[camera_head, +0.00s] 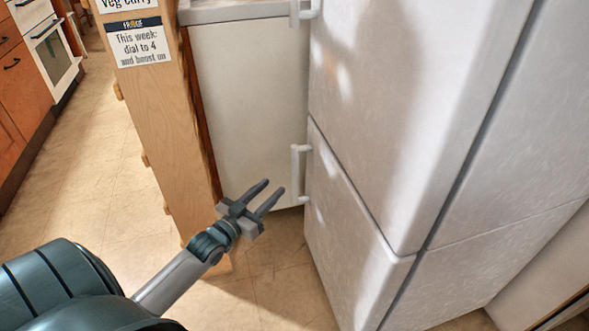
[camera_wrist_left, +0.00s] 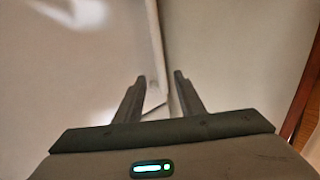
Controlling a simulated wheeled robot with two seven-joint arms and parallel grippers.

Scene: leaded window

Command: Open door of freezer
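The white fridge-freezer stands at the right in the head view, with a large upper door (camera_head: 395,90) and a lower door (camera_head: 345,235). Both doors look shut. The lower door has a white vertical handle (camera_head: 299,172) on its left edge; the upper door's handle (camera_head: 303,10) is at the top of the picture. My left gripper (camera_head: 273,194) is open and empty, close to the lower handle's left and slightly below it, apparently not around it. In the left wrist view its fingers (camera_wrist_left: 157,90) are spread, with a pale handle-like bar (camera_wrist_left: 156,50) ahead between them. My right gripper is not in view.
A white cabinet (camera_head: 248,110) with a counter top stands left of the fridge. A wooden panel (camera_head: 165,130) with paper signs stands beside it. An oven and wooden drawers are at the far left. Tiled floor (camera_head: 110,170) is clear between.

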